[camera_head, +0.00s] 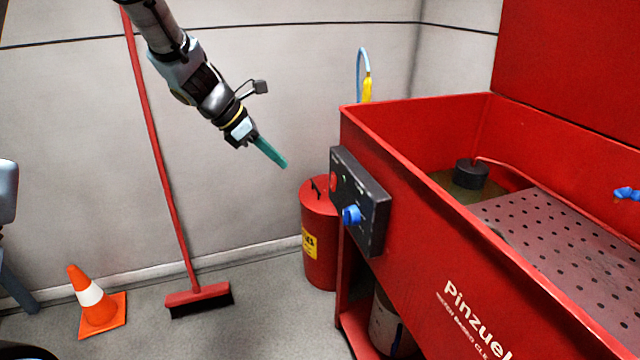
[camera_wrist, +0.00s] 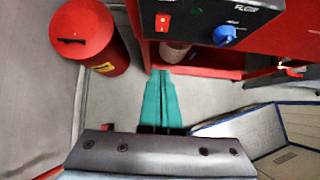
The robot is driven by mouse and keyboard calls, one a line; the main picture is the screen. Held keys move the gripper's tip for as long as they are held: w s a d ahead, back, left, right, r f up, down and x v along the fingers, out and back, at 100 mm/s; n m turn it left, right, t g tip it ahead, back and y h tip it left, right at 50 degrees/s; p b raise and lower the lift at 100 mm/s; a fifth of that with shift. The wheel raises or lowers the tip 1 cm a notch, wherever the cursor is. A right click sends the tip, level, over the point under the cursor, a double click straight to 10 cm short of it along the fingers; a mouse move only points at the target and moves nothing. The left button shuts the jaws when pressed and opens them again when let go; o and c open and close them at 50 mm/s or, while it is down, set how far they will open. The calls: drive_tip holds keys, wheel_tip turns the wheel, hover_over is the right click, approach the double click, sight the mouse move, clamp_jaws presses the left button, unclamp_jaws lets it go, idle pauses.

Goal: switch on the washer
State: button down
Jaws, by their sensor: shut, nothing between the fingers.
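The washer (camera_head: 410,238) is a red open tank with a perforated shelf on the right of the head view. A dark control panel (camera_head: 360,200) on its left end carries a blue knob (camera_head: 351,215) and a red switch (camera_head: 333,182). In the wrist view, the red rocker switch (camera_wrist: 163,22) and the blue knob (camera_wrist: 224,35) show at the top. My gripper (camera_head: 284,164) has teal fingers, shut and empty, left of the panel and apart from it. In the wrist view its fingertips (camera_wrist: 161,72) lie below the switch. The switch's position is too small to tell.
A red drum (camera_head: 320,240) stands on the floor beside the washer's left end; its lid also shows in the wrist view (camera_wrist: 82,32). A broom (camera_head: 197,297) leans on the wall, with a traffic cone (camera_head: 97,305) to its left. Floor between them is clear.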

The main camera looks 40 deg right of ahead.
sight(333, 182)
drive_tip(key=shift+f, duration=0.1)
drive_tip(key=d+r+x, duration=0.1)
drive_tip(key=d+x, duration=0.1)
drive_tip(key=x, duration=1)
drive_tip(key=shift+s+d+p, duration=0.3)
drive_tip(key=shift+s+p, duration=0.15)
drive_tip(key=shift+s, duration=0.05)
drive_tip(key=shift+r, duration=0.1)
drive_tip(key=shift+s+d, duration=0.15)
drive_tip(key=shift+d, duration=0.1)
